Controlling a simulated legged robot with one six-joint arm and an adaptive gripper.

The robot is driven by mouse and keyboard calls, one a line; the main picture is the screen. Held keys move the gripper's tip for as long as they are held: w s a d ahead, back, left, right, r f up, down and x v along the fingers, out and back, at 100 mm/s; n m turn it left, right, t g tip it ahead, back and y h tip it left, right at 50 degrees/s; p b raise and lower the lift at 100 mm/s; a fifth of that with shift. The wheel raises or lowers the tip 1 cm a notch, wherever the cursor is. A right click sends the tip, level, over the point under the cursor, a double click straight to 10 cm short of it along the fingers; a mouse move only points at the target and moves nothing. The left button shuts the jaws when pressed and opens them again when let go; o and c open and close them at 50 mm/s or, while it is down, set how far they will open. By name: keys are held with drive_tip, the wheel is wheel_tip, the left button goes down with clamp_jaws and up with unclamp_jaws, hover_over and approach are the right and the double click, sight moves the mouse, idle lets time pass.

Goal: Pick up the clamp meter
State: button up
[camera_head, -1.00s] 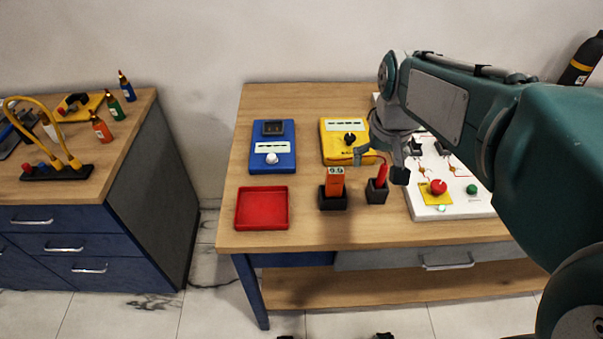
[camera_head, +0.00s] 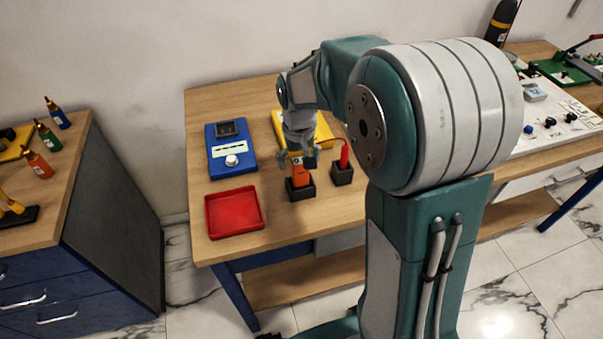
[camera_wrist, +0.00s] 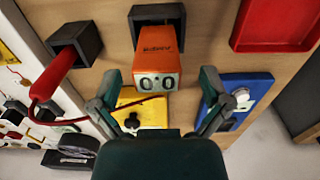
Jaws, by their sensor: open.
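The clamp meter (camera_head: 300,180) appears to be the orange block standing in a small black holder (camera_head: 301,193) on the wooden bench. In the wrist view the orange meter (camera_wrist: 157,55) shows its "0.0" display end towards me, with its lower part inside the black holder (camera_wrist: 142,14). My gripper (camera_head: 298,160) is over the meter, pointing down. In the wrist view my gripper (camera_wrist: 159,78) is open, one finger on each side of the meter, with visible gaps. In the head view my gripper hides the meter's top.
A red probe (camera_head: 344,155) with a cable stands in a second black holder close to the right. A red tray (camera_head: 235,214) and a blue instrument (camera_head: 231,152) are to the left. A yellow instrument (camera_head: 284,121) is behind. My arm covers much of the right side.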

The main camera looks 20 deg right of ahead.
sight(299, 172)
drive_tip(key=f, duration=0.3)
drive_tip(key=shift+a, duration=0.4)
drive_tip(key=shift+f, duration=0.35)
drive_tip(key=shift+d+f, duration=0.15)
drive_tip(key=shift+d, duration=0.65)
drive_tip(key=c, duration=0.9)
drive_tip(key=shift+a, duration=0.3)
drive_tip(key=c, duration=0.3)
drive_tip(key=shift+a, duration=0.25)
drive_tip(key=shift+c, duration=0.2)
drive_tip(key=shift+d, duration=0.15)
